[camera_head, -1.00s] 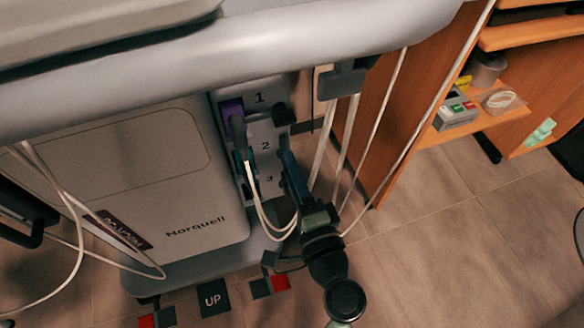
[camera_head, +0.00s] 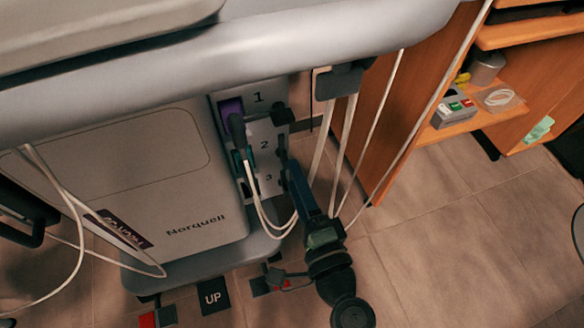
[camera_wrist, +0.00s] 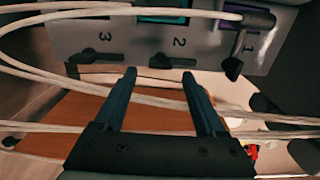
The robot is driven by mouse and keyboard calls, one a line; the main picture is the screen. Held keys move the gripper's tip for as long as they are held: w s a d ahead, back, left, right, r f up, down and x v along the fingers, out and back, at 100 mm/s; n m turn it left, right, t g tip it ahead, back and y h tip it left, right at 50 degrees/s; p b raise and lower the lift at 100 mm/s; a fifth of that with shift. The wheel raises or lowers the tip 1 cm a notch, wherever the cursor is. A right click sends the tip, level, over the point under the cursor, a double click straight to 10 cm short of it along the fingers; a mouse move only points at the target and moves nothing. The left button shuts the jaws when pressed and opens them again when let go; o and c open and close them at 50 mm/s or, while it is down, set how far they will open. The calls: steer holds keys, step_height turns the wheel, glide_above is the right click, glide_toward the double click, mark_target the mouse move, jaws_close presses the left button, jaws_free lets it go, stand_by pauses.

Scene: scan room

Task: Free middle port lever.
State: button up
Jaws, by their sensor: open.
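Port 1 is purple (camera_head: 231,106), with a grey plug and its lever (camera_head: 282,115) nearby. Port 3's lever (camera_wrist: 95,58) is beside the middle one. White cables (camera_wrist: 60,77) cross near my fingers. Vertical cables (camera_head: 345,150) hang right of the panel. A wooden shelf (camera_head: 470,123) stands at right.

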steer(key=p+v, duration=0.1)
steer(key=v, duration=0.9)
steer(key=shift+p, duration=0.35)
